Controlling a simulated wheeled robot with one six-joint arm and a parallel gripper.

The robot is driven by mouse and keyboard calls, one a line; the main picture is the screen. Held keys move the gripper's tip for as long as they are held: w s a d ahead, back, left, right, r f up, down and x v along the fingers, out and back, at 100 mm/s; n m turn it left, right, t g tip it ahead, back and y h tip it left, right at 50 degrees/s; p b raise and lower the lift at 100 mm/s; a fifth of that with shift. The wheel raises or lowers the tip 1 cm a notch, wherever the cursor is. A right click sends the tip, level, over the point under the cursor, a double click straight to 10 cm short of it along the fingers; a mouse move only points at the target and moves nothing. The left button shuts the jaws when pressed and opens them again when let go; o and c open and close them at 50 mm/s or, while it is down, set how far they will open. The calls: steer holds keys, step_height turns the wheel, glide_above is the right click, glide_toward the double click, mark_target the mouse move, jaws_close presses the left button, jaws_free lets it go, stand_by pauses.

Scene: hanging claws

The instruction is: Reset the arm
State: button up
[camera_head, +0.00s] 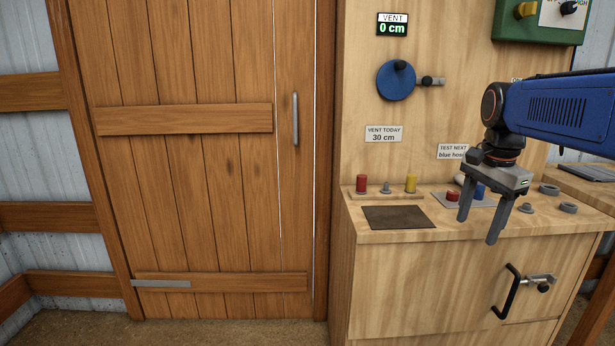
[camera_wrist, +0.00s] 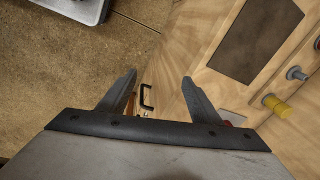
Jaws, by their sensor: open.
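My gripper (camera_head: 481,221) hangs at the end of my blue arm, in front of and above the right part of the wooden cabinet top (camera_head: 400,230). Its fingers point down and are spread apart. Nothing is between them. In the wrist view my gripper (camera_wrist: 160,80) is also open and empty. The black cabinet handle (camera_wrist: 146,98) shows beyond the gap between the fingers. The gripper hides part of the cabinet top and the things behind it.
A dark mat (camera_head: 398,217), a red cylinder (camera_head: 361,184) and a yellow cylinder (camera_head: 411,183) are on the cabinet top. A blue wheel (camera_head: 394,84) is on the wall panel under a display (camera_head: 392,27) reading 0 cm. A wooden door (camera_head: 200,200) stands at left.

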steer(key=s+a+f+n+t, duration=0.1)
steer(key=s+a+f+n, duration=0.3)
steer(key=s+f+n, duration=0.3)
steer(key=s+a+f+n+t, duration=0.2)
steer(key=s+a+f+n, duration=0.2)
steer(key=s, duration=0.9)
step_height(320, 180, down, 5)
steer(key=n, duration=0.3)
steer(key=shift+s+a, duration=0.15)
steer(key=shift+a, duration=0.05)
